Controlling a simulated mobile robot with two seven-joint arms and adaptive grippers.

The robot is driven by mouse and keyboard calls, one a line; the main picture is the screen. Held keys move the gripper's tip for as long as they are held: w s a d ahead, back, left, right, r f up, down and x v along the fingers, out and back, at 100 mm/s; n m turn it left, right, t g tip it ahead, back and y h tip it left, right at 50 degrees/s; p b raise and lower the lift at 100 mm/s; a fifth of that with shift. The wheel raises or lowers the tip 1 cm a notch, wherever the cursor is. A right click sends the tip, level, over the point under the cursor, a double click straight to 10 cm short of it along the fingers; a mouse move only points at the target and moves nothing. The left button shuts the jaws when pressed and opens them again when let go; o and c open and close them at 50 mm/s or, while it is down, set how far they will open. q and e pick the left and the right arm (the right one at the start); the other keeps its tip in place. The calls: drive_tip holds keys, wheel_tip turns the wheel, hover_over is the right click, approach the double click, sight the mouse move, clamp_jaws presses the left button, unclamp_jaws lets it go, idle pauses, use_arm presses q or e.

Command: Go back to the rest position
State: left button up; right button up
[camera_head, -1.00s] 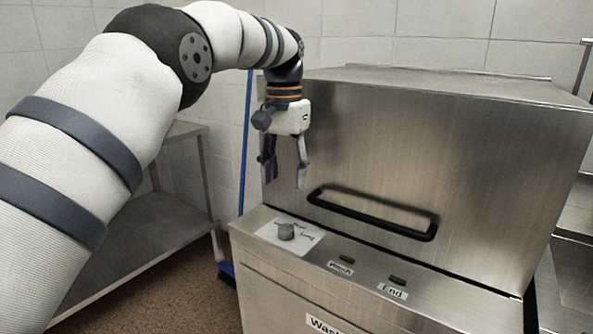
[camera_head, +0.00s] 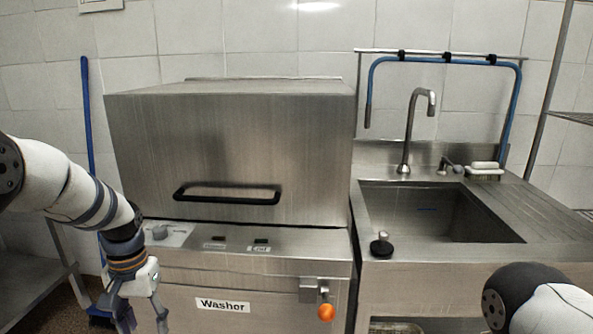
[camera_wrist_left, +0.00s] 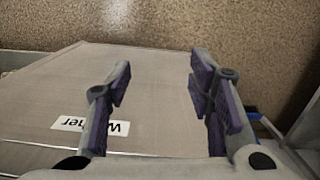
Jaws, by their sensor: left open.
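My left gripper (camera_head: 140,318) is low at the left of the head view, in front of the washer's left front edge. Its fingers are apart with nothing between them. In the left wrist view the two purple-padded fingers (camera_wrist_left: 163,90) are spread, with the washer's front panel and the brown floor behind them. The left arm comes in from the left edge. Part of my right arm shows at the lower right of the head view; its gripper is out of the picture.
The steel washer (camera_head: 225,150) has its hood down, with a black handle (camera_head: 227,195) and an orange knob (camera_head: 326,312). A sink (camera_head: 440,212) with a faucet (camera_head: 410,130) is at its right. A steel table (camera_head: 30,265) and blue-handled broom (camera_head: 87,120) are at the left.

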use_arm(q)
drive_tip(key=s+d+f+g, duration=0.1)
drive_tip(key=s+d+f, duration=0.1)
drive_tip(key=s+f, duration=0.7)
drive_tip(key=s+d+f, duration=0.2)
drive_tip(key=s+f, duration=0.6)
drive_tip(key=s, duration=0.3)
drive_tip(key=s+d+r, duration=0.1)
drive_tip(key=s+d, duration=0.1)
drive_tip(key=s, duration=2.1)
drive_tip(key=shift+d+g, duration=0.3)
